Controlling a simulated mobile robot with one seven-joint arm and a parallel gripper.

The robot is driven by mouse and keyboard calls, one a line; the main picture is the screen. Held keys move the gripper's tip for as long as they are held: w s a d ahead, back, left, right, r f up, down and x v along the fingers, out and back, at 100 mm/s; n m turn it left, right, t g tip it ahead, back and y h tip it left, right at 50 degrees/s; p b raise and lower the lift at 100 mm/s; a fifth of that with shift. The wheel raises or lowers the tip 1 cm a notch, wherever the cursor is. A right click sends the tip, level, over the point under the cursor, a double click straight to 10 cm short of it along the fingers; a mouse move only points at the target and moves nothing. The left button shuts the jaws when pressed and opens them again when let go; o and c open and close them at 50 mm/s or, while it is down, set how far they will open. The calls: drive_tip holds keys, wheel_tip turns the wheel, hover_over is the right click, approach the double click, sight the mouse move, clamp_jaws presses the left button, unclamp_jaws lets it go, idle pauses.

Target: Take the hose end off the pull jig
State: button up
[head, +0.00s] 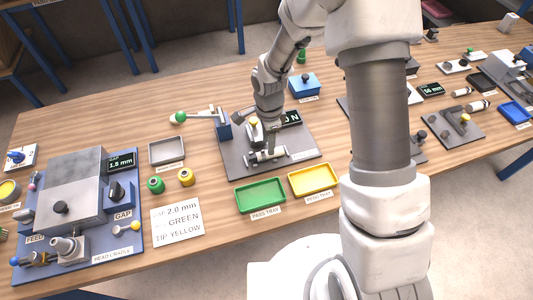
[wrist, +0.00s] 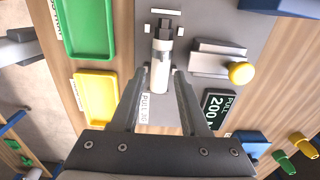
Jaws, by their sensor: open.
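The pull jig (head: 237,163) is a dark grey plate on the table, with a small display and a yellow-knobbed clamp block. In the wrist view its grey plate (wrist: 214,20) fills the middle. The hose end (wrist: 161,47), a short grey and white cylinder, lies on the jig at a dark fitting with white marks. In the head view the hose end (head: 266,156) is partly covered by my arm. My gripper (wrist: 161,72) is open, its two fingertips on either side of the hose end's near end, with visible gaps. Whether they reach its height is unclear.
The yellow-knobbed block (wrist: 220,62) stands close right of the fingers in the wrist view, with the display (wrist: 218,108) nearby. A green tray (head: 261,195) and a yellow tray (head: 314,180) sit in front of the jig.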

sight(266, 155)
drive_tip(key=shift+a+f+p, duration=0.15)
drive_tip(key=shift+f+p, duration=0.05)
drive_tip(key=shift+f, duration=1.05)
drive_tip(key=shift+a+f+p, duration=0.15)
drive_tip(key=shift+f+p, duration=0.05)
drive_tip(key=shift+f, duration=1)
drive_tip(key=shift+c, duration=0.3)
clamp_jaws()
